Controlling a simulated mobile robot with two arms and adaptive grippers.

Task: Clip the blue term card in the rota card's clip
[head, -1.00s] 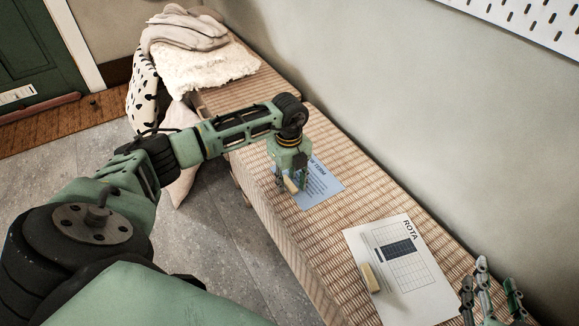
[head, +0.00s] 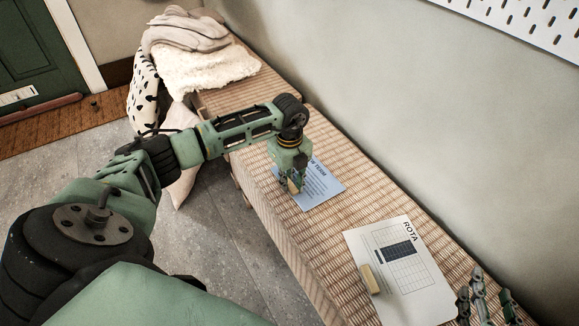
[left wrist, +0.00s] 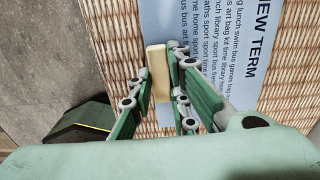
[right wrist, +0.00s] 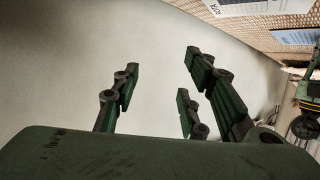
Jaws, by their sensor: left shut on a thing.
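The blue term card (head: 324,186) lies flat on the woven bench, partly hidden by my left gripper (head: 291,188). A pale wooden clip (left wrist: 157,62) sits at the card's edge in the left wrist view. My left gripper (left wrist: 160,88) is shut on this clip from above. The white rota card (head: 420,279) lies on the bench to the right and nearer, with its own pale wooden clip (head: 370,279) on its left edge. My right gripper (head: 484,300) is at the lower right, its fingers apart and empty in the right wrist view (right wrist: 158,88).
The woven bench (head: 345,225) runs along a plain wall, with bare bench between the two cards. Folded blankets (head: 205,65) and cushions are at its far end. A pegboard (head: 520,25) hangs on the wall. Grey floor lies left of the bench.

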